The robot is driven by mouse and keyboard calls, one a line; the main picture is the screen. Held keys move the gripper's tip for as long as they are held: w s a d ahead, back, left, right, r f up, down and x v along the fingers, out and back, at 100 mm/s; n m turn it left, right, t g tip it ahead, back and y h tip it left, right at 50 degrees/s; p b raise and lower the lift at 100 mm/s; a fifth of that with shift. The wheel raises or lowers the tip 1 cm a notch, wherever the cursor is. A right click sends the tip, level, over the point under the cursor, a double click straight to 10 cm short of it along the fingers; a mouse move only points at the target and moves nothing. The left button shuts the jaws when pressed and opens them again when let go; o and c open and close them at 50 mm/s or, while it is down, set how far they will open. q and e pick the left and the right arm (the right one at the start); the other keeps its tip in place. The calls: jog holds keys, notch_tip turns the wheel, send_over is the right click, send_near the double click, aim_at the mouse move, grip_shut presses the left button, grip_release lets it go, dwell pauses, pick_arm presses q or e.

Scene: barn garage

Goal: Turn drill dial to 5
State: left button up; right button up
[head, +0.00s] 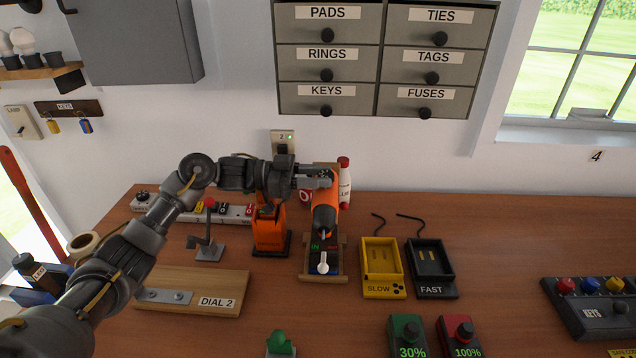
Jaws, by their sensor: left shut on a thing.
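The orange drill (331,217) sits in a wooden cradle (325,278) on the workbench, its dark nose pointing toward me. My left gripper (322,180) reaches in from the left and is shut at the top of the drill, around the dark dial there. The fingers cover most of the dial, so I cannot read its number. A wooden board (180,280) marked "DIAL 2" lies at the front left with a metal strip on it. My right gripper is not in view.
An orange upright tool (270,235) stands left of the cradle, under my left wrist. A red-capped white bottle (344,185) is behind the drill. Yellow SLOW (381,255) and black FAST (430,262) chargers stand to the right.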

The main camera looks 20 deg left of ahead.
pick_arm(q)
jog(key=shift+m+g, duration=0.3)
jog(key=shift+g, duration=0.1)
jog(key=o, duration=1)
jog(key=b+v, duration=0.5)
jog(key=v, duration=0.6)
jog(key=shift+f, duration=0.2)
